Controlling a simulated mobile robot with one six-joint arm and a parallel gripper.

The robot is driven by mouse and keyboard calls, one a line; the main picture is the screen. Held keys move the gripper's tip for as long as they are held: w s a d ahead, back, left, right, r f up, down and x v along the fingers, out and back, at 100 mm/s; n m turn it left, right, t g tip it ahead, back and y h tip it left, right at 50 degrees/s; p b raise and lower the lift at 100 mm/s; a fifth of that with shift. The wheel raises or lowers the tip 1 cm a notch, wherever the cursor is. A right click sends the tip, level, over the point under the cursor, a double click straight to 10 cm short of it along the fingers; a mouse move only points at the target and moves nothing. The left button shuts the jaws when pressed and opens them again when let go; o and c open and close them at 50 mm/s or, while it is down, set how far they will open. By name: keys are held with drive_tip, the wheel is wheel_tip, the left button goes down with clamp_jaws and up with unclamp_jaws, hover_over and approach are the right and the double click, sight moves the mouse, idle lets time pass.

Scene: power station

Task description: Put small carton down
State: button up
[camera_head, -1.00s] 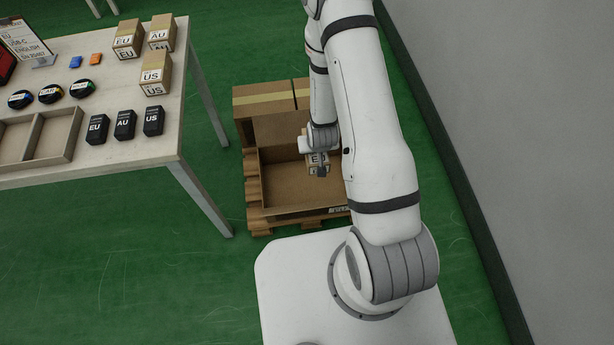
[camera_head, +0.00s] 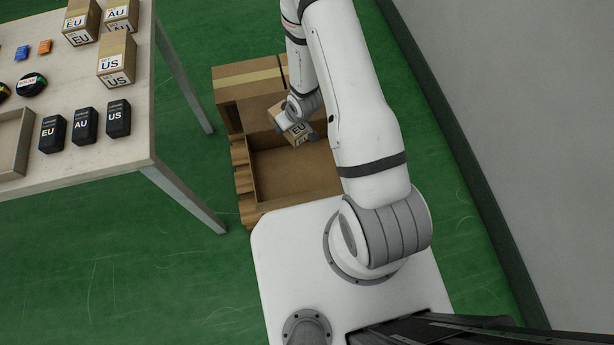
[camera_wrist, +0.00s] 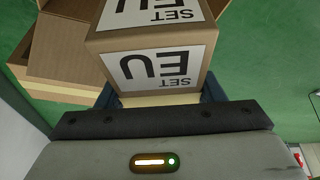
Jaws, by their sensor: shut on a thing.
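The small carton (camera_head: 294,131) is a brown box with white "SET EU" labels. My gripper (camera_head: 300,135) is shut on it and holds it, tilted, over the open cardboard box (camera_head: 262,178). In the wrist view the carton (camera_wrist: 152,45) sits between the dark fingers of my gripper (camera_wrist: 160,92), with two labels facing the camera. The open box stands on a wooden pallet (camera_head: 243,190); its bottom shows bare where visible. My arm hides the box's right part. Whether the carton touches the box cannot be told.
A closed taped carton (camera_head: 250,80) stands behind the open box. A grey wall (camera_head: 500,130) bounds the right side. Green floor is free between.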

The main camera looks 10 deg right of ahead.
drive_tip(key=a+f+n+g+y+b, duration=0.2)
drive_tip(key=a+f+n+b, duration=0.2)
drive_tip(key=f+n+b, duration=0.8)
drive_tip(key=g+b, duration=0.2)
drive_tip(key=b, duration=0.3)
hover_over(279, 178)
drive_tip(key=d, duration=0.1)
wheel_tip(279, 178, down, 14)
drive_tip(key=shift+n+y, duration=0.4)
drive_tip(key=shift+n, duration=0.1)
wheel_tip(279, 178, down, 10)
drive_tip(key=b, duration=0.5)
drive_tip(key=shift+d, duration=0.15)
drive_tip(key=shift+f, duration=0.1)
drive_tip(key=o, duration=1.2)
